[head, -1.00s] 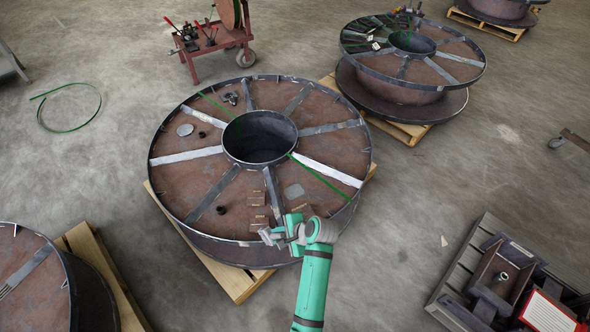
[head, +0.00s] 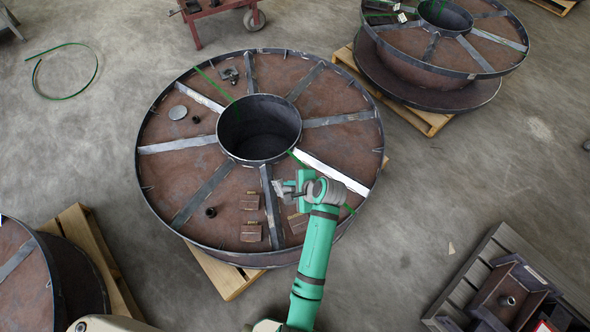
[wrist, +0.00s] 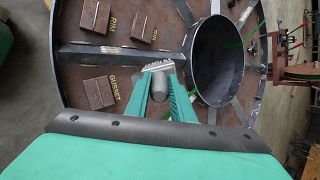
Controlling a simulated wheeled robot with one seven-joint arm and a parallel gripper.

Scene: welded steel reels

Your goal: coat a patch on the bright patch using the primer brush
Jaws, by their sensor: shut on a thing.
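My gripper (head: 291,186) is over the near right part of the large reel's top flange. In the wrist view its green fingers (wrist: 161,90) are shut on a grey brush with a pale, flared head (wrist: 158,66), which I take to be the primer brush. The brush head points away from my wrist, above the flange near a spoke. I cannot tell if it touches anything. The pale rounded patch is largely hidden behind my gripper in the head view.
The large reel (head: 180,158) has an open central hub (head: 259,130), raised spokes and a raised rim. Several brown blocks (head: 250,233) and a small black ring (head: 211,212) lie on the near side. A green strap (head: 215,82) crosses the top.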

